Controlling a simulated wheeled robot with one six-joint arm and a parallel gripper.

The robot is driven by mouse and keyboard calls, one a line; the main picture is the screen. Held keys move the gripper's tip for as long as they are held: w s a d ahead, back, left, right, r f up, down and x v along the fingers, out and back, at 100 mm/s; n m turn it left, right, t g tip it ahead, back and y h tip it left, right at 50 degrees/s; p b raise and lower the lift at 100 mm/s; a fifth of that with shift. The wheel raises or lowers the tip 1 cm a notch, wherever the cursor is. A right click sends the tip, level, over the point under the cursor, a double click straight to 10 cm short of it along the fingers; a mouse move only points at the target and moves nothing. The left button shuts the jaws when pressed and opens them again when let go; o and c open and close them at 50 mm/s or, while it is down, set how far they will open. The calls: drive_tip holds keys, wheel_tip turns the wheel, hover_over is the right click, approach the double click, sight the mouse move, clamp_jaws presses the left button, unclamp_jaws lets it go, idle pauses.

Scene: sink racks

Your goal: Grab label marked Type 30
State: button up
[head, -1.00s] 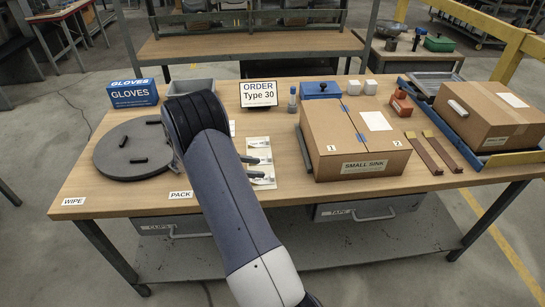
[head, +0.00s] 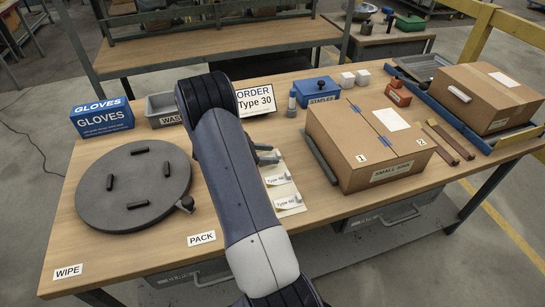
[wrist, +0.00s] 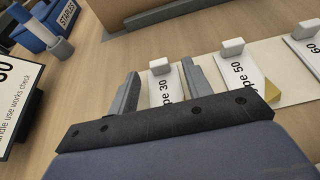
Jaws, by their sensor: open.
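The Type 30 label (wrist: 163,92) is a white card with a raised pale tab, lying on a cream sheet in the wrist view. My gripper (wrist: 159,82) is open, its two grey fingers on either side of this label; I cannot tell whether they touch it. The Type 50 label (wrist: 243,78) lies just right of the right finger, and the Type 60 label (wrist: 304,52) is farther right. In the head view my gripper (head: 268,157) is partly hidden by my arm, beyond the Type 50 (head: 278,180) and Type 60 (head: 288,202) labels. Type 30 is hidden there.
The order sign (head: 256,101) reads Type 30. A SMALL SINK carton (head: 345,150) stands right of the labels. A round dark turntable (head: 133,212) is left of my arm. Bare wood lies in front, by PACK.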

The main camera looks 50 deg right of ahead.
drive_tip(key=shift+x, duration=1.05)
drive_tip(key=c, duration=0.7)
